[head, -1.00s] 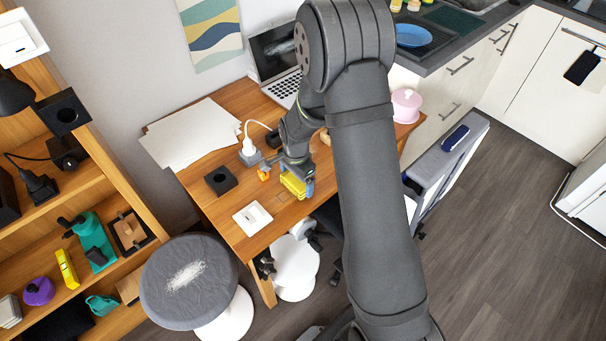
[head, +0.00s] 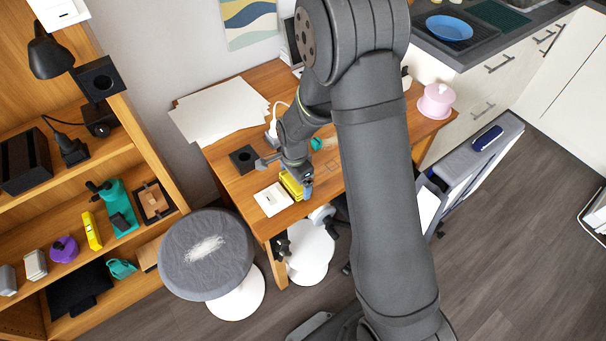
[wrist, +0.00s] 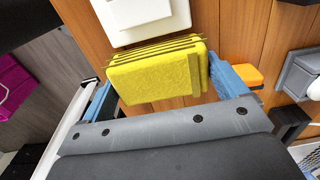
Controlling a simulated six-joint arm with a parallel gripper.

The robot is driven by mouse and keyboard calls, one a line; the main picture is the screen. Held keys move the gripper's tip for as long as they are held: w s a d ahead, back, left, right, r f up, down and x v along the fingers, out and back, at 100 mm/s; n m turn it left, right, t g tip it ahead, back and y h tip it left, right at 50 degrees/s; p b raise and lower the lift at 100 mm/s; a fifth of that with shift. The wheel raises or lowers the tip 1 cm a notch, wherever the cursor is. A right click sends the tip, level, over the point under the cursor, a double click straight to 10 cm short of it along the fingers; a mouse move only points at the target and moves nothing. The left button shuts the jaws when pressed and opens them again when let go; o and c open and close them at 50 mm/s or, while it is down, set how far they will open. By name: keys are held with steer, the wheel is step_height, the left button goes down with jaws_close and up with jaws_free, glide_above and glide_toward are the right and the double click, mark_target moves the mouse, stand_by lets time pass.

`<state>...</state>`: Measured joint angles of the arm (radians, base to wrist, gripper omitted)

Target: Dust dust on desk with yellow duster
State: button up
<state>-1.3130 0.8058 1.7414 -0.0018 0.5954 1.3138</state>
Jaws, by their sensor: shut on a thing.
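The yellow duster (head: 290,186) is in my gripper (head: 296,183), low over the front part of the wooden desk (head: 222,178). In the wrist view, the duster (wrist: 155,78) sits between the two blue fingers of my gripper (wrist: 160,80), its ridged layers facing away from the wrist. I cannot tell whether the duster touches the desk top. I cannot make out dust on the desk. A pale dust-like streak (head: 206,247) lies on the round grey stool (head: 185,270).
A white socket plate (head: 272,199) lies just left of the duster, and a black square box (head: 243,158) behind it. A shelf (head: 150,215) stands left.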

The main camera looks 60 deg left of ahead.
steer(key=shift+r, duration=4.1)
